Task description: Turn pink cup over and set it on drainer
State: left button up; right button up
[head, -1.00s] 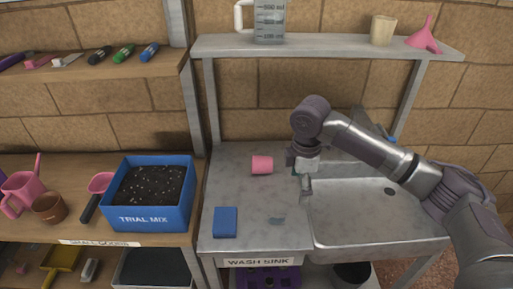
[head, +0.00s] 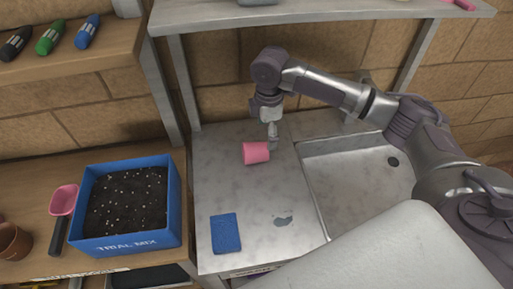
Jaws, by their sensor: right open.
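The pink cup (head: 256,153) lies on its side on the grey metal top left of the sink basin. My right gripper (head: 273,140) points down just to the right of the cup, close to one end of it. The gripper is open; whether a finger touches the cup cannot be told. No drainer can be made out in the head view. My left gripper is not in view.
The sink basin (head: 350,180) is at the right. A blue soil box (head: 80,215) and a pink scoop (head: 63,200) stand on the wooden bench at left. A shelf (head: 310,14) runs above.

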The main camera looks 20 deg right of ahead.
aim_at(266, 145)
notch_tip(266, 145, down, 3)
jog(key=shift+f, duration=0.1)
notch_tip(266, 145, down, 4)
jog(key=shift+s+p, duration=0.1)
jog(key=shift+p, duration=0.7)
jog(key=shift+f, duration=0.6)
jog(key=shift+r, duration=0.1)
jog(key=c, duration=1.4)
